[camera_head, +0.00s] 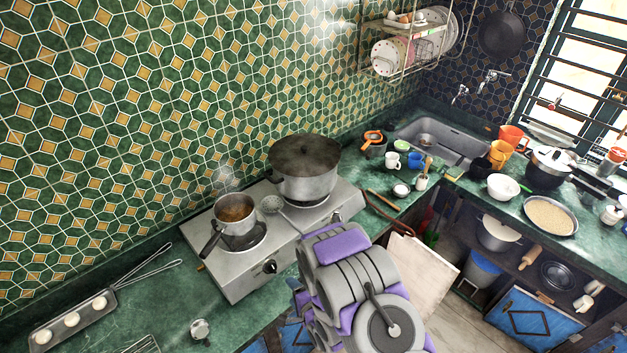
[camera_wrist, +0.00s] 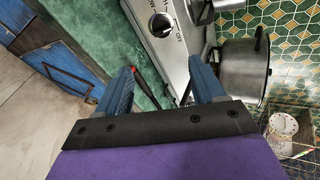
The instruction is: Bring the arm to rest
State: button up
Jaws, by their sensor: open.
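My arm (camera_head: 355,285) is folded at the bottom middle of the head view, in front of the counter's edge. The head view does not clearly show the gripper's fingers. In the wrist view my gripper (camera_wrist: 164,80) has its two blue fingers spread wide. Nothing is held between them. The fingers point toward the counter edge and the front of the silver gas hotplate (camera_head: 222,275). A hotplate knob (camera_wrist: 161,25) shows beyond the fingers in the wrist view.
A small saucepan (camera_head: 236,222) and a large lidded pot (camera_head: 305,185) stand on the hotplate. A tray (camera_head: 100,307) with tongs lies on the counter at left. Cups and a sink (camera_head: 440,140) are at right. Open floor (camera_wrist: 30,120) shows beside the cabinets.

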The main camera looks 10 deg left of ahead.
jog(key=w+d+r+n+g+h+b, duration=0.1)
jog(key=w+d+r+n+h+b, duration=0.15)
jog(key=d, duration=0.25)
jog(key=w+d+r+n+h+b, duration=0.1)
jog(key=w+d+h+b, duration=0.1)
jog(key=d+b, duration=0.15)
jog(key=s+d+r+n+g+h+b, duration=0.25)
jog(key=s+d+r+b, duration=0.2)
jog(key=d, duration=0.55)
jog(key=s+d+r+n+g+b, duration=0.2)
jog(key=s+r+b, duration=0.1)
jog(key=s, duration=0.7)
jog(key=s+d+r+n+g+b, duration=0.1)
jog(key=s+d+r+g+b, duration=0.2)
jog(key=s, duration=0.7)
jog(key=s+d+r+n+g+b, duration=0.2)
jog(key=s+d+r+b, duration=0.1)
jog(key=s, duration=0.8)
jog(key=shift+n+g+h, duration=0.3)
jog(key=shift+g, duration=0.05)
